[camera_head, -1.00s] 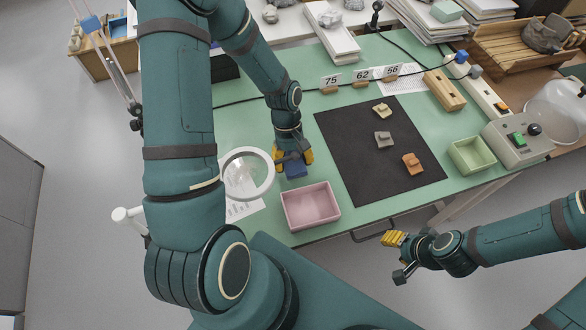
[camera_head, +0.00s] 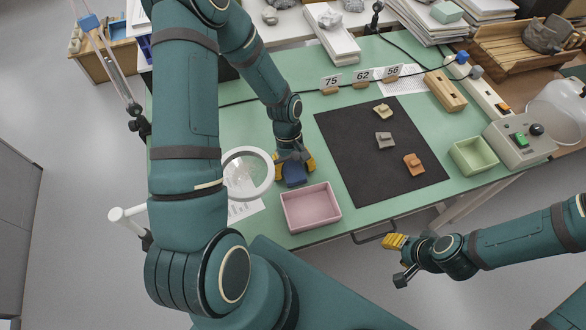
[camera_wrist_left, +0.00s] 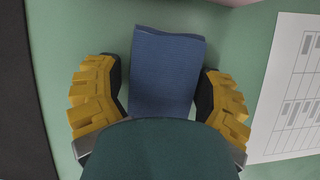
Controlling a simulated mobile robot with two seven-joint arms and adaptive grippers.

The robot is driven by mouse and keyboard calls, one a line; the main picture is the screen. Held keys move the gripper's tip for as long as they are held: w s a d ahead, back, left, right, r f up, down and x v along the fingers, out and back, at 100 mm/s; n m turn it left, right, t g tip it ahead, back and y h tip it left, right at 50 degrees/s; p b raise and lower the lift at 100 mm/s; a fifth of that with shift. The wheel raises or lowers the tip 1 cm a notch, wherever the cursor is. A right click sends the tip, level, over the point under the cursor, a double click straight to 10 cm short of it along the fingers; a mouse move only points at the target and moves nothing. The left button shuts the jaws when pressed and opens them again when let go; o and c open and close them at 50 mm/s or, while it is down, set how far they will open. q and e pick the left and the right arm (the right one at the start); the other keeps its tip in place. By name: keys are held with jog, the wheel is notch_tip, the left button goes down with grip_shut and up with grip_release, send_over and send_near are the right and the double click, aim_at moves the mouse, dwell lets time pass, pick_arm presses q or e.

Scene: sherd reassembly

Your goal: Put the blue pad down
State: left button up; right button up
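The blue pad (camera_head: 295,174) is at my left gripper, just behind the pink tray, and appears to lie on the green table top. In the left wrist view the blue pad (camera_wrist_left: 168,75) sits between the yellow fingers of my left gripper (camera_wrist_left: 160,95). A narrow gap shows on the pad's left side; its right edge is close to the other finger. The fingers look spread around it, not clamped. Its near end is hidden by my gripper's body. My right gripper (camera_head: 394,241) is off the table's front edge; its opening is unclear.
The pink tray (camera_head: 283,210) stands in front of the pad. A ring magnifier (camera_head: 231,188) and a printed sheet (camera_head: 243,211) are to the left. A dark mat (camera_head: 350,150) with three sherds lies to the right. A green tray (camera_head: 452,158) is farther right.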

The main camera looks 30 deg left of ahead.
pick_arm(q)
jog(key=shift+s+a+f, duration=0.1)
jog(key=shift+a, duration=0.05)
jog(key=shift+r+p, duration=0.25)
jog(key=shift+p, duration=0.1)
jog(key=p+v, duration=0.2)
jog(key=v, duration=1)
jog(key=shift+r, duration=0.15)
